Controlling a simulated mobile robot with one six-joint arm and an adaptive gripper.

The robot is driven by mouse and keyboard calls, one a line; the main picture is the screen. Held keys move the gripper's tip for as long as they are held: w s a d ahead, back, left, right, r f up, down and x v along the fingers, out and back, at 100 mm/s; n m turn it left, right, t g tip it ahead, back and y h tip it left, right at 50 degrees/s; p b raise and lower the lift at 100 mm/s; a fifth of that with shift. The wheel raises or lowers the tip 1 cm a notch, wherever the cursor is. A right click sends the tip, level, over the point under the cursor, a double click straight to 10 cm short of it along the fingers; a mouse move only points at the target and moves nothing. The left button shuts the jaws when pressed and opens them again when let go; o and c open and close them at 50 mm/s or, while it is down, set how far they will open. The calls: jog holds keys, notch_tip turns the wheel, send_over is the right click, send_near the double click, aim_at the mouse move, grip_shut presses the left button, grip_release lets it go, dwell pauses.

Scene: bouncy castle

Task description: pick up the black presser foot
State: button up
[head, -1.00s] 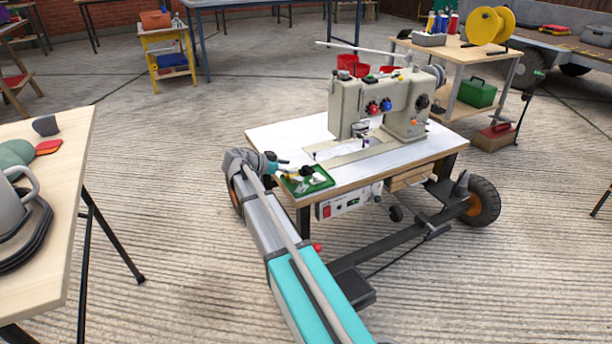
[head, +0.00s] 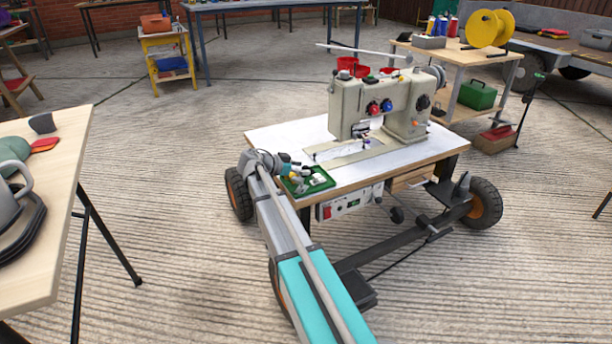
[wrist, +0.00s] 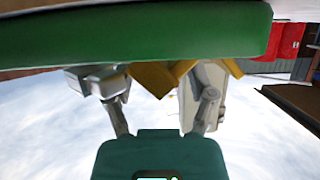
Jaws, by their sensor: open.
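A green tray (head: 322,184) with small parts in it lies at the near left corner of the sewing machine table. I cannot make out the black presser foot for certain; dark bits in the tray are too small to tell. My gripper (head: 300,170) is over the tray's back left part. In the wrist view my gripper (wrist: 152,82) is open, its grey fingers spread apart. Yellow pieces (wrist: 155,78) show between and behind the fingers. The green tray's edge also fills the top of the wrist view (wrist: 130,35). No part is seen held.
The sewing machine (head: 385,105) stands on the white-topped table (head: 280,137), right of my gripper. A shelf cart (head: 450,50) stands behind. Open floor lies between the tables.

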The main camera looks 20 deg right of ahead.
jog(key=shift+d+f, duration=0.2)
jog(key=shift+d, duration=0.35)
grip_shut()
jog(key=shift+r, duration=0.15)
dwell(0.4)
notch_tip(320, 180, up, 3)
jog(key=p, duration=0.3)
jog(key=s+a+r+p, duration=0.7)
jog(key=s+r+p, duration=0.2)
jog(key=s, duration=0.3)
jog(key=shift+a+r+p, duration=0.15)
jog(key=shift+r+p, duration=0.2)
jog(key=shift+p, duration=0.05)
